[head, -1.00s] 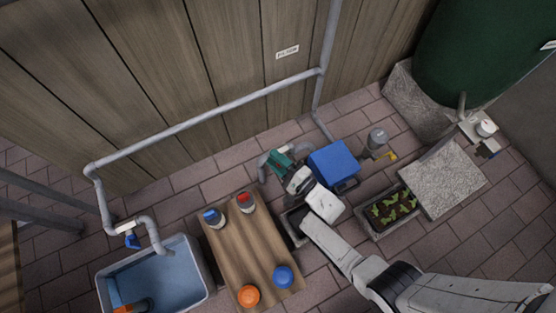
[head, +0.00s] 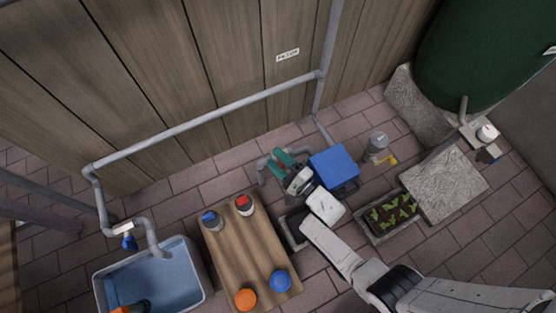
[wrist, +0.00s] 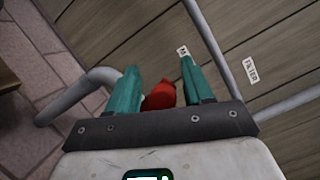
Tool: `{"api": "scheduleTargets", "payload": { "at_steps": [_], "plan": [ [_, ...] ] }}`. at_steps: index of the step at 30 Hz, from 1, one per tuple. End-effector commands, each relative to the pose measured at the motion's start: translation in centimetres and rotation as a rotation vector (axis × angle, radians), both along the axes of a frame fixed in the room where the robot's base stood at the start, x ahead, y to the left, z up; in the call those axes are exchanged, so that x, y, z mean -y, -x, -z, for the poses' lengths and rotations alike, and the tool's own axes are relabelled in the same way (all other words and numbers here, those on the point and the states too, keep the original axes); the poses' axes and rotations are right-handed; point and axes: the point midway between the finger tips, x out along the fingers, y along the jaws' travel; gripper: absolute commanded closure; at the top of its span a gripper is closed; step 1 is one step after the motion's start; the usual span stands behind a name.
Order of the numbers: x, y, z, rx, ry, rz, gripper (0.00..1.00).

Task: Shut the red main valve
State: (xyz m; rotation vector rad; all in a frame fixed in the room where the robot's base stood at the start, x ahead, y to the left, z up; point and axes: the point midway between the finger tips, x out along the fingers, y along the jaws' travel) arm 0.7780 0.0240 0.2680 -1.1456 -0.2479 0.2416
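The red main valve handle (wrist: 160,96) shows in the wrist view, between the two teal fingers of my gripper (wrist: 160,78). A gap shows on the finger sides, and I cannot tell whether the handle touches either finger. In the head view my gripper (head: 281,158) is at the low grey pipe near the wooden wall, left of the blue box. Its fingers are apart. The red handle is hidden there by the gripper. The bent grey pipe (wrist: 88,82) shows left of the fingers in the wrist view.
A blue box (head: 333,165) stands right beside my gripper. A wooden bench (head: 245,245) with several capped containers stands at lower left. A planter (head: 372,231) is at right. A water-filled basin (head: 160,280) under a blue-handled tap (head: 129,242) is at far left.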

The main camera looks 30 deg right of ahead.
Motion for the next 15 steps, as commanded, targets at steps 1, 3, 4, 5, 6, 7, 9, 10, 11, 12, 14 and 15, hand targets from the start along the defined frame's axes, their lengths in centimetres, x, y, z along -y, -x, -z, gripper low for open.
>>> {"api": "scheduleTargets", "payload": {
  "at_steps": [1, 3, 4, 5, 6, 7, 9, 10, 11, 12, 14, 15],
  "plan": [
    [-0.1, 0.0, 0.0, 0.000, 0.000, -0.001, 0.49],
    [-0.1, 0.1, 0.1, -0.001, 0.000, -0.003, 0.49],
    [-0.1, 0.1, 0.0, -0.001, 0.000, -0.003, 0.49],
    [-0.1, 0.1, 0.0, -0.002, 0.000, -0.004, 0.49],
    [-0.1, 0.1, -0.2, -0.002, 0.000, -0.004, 0.49],
    [-0.1, 0.1, -0.4, -0.002, 0.000, -0.004, 0.49],
    [-0.1, 0.1, -1.1, -0.002, 0.001, -0.003, 0.49],
    [-0.1, 0.1, -1.4, -0.001, 0.001, -0.003, 0.49],
    [0.0, 0.1, -1.9, -0.001, 0.001, -0.003, 0.49],
    [0.0, 0.0, -2.5, 0.000, 0.000, -0.001, 0.49],
    [0.1, 0.0, -3.6, 0.002, -0.001, 0.000, 0.49],
    [0.1, 0.4, -4.2, 0.000, -0.001, 0.000, 0.49]
  ]
}}
